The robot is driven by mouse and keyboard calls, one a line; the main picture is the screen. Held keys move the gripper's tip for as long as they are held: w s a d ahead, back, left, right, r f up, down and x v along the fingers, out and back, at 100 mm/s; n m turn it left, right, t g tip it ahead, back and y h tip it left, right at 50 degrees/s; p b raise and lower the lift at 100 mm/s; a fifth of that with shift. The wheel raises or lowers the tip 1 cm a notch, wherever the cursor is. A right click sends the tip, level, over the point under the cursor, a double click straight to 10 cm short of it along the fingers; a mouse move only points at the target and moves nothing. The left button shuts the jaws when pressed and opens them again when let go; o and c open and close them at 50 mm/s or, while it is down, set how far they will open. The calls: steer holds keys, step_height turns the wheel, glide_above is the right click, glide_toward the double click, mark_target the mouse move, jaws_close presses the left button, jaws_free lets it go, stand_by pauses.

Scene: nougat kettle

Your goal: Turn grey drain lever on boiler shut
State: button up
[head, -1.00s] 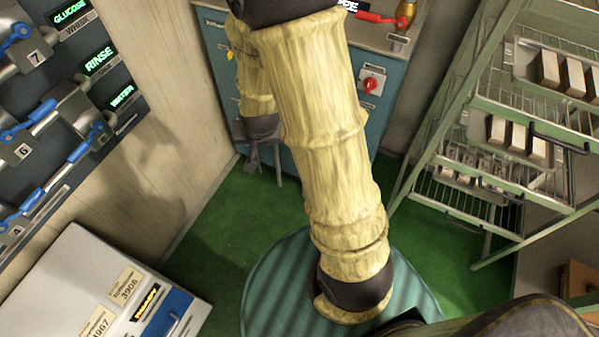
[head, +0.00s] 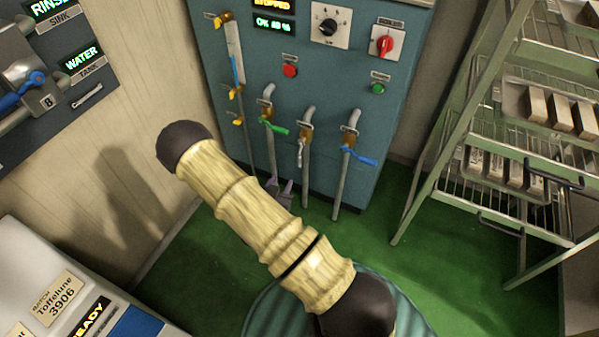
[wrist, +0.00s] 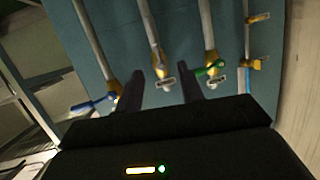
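The boiler (head: 345,75) is a blue-teal cabinet with pipes down its front. The grey drain lever (head: 300,154) hangs down from a brass valve on the middle of three lower pipes, between a green lever (head: 274,127) and a blue lever (head: 358,156). My gripper (head: 281,192) shows only partly behind my arm, low in front of the boiler. In the wrist view its two dark fingers (wrist: 158,88) are apart with nothing between them touching. The grey lever (wrist: 166,83) appears beyond the gap between the fingertips, with the blue lever to the left and the green to the right.
Yellow valves (head: 237,120) line the boiler's left pipe. A green metal rack (head: 470,160) with loaded shelves stands at right. A white machine (head: 40,255) is at lower left. Green floor (head: 375,225) is open between boiler and rack.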

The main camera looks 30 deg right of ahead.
mark_target(299, 162)
step_height(299, 162, down, 6)
steer(key=s+n+t+h+b, duration=0.1)
steer(key=s+t+b, duration=0.1)
steer(key=b, duration=0.1)
steer(key=shift+d+t+h+b, duration=0.25)
steer(key=shift+t+h+b, duration=0.1)
steer(key=shift+t+h, duration=0.05)
steer(key=b+x, duration=0.5)
steer(key=x, duration=1.1)
steer(key=shift+d+f, duration=0.1)
steer(key=shift+f, duration=0.05)
steer(key=shift+w+d, duration=0.35)
steer(key=shift+w, duration=0.15)
jaws_close()
